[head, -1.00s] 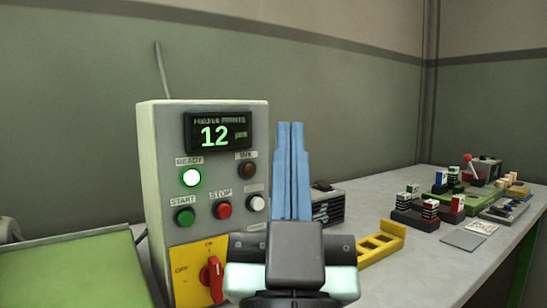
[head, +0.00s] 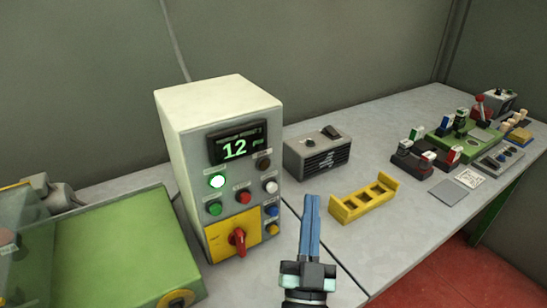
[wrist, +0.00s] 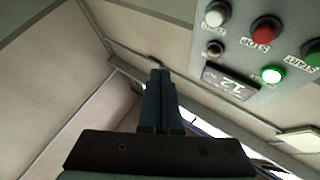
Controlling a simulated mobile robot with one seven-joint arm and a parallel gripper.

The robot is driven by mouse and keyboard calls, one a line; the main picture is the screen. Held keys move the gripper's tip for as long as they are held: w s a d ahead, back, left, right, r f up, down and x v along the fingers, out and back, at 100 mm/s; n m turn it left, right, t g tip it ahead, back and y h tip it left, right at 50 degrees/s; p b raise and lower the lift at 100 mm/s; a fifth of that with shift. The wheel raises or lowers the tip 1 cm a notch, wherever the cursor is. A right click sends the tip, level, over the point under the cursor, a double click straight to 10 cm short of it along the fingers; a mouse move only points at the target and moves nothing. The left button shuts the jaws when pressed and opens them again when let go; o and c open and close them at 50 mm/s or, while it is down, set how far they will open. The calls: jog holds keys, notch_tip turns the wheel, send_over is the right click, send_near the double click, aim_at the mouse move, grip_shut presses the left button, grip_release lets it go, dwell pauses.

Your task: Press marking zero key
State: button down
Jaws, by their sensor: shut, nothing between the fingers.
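The grey control box (head: 185,135) stands on the bench with a lit display (head: 236,147) reading 12. Its front carries a green button (head: 214,209), a red button (head: 243,197), a white button (head: 271,186), a blue button (head: 271,211) and a yellow button (head: 271,229). In the wrist view my gripper (wrist: 158,72) points past the box, whose display (wrist: 232,82) and red STOP button (wrist: 265,30) appear upside down.
A red rotary switch (head: 238,240) sits on the box's yellow panel. A dark-fronted grey unit (head: 318,158) and a yellow slotted holder (head: 363,198) stand right of the box. A green machine (head: 120,250) is at left. Fixtures (head: 462,140) crowd the far right bench.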

aim_at(272, 188)
jog(key=shift+g, duration=0.3)
jog(key=s+f+p, duration=0.1)
jog(key=p, duration=0.1)
jog(key=s+f+p, duration=0.2)
jog(key=shift+s+d+f, duration=0.1)
jog(key=shift+s+f, duration=0.05)
jog(key=shift+s, duration=0.1)
jog(key=w+a+b, duration=0.2)
jog(key=w+a, duration=0.3)
jog(key=w, duration=0.2)
jog(key=shift+b, duration=0.4)
jog(key=shift+w+a, duration=0.2)
dwell(1.6)
jog(key=shift+w+a+b, duration=0.15)
jog(key=shift+w+b, duration=0.1)
jog(key=shift+b, duration=0.05)
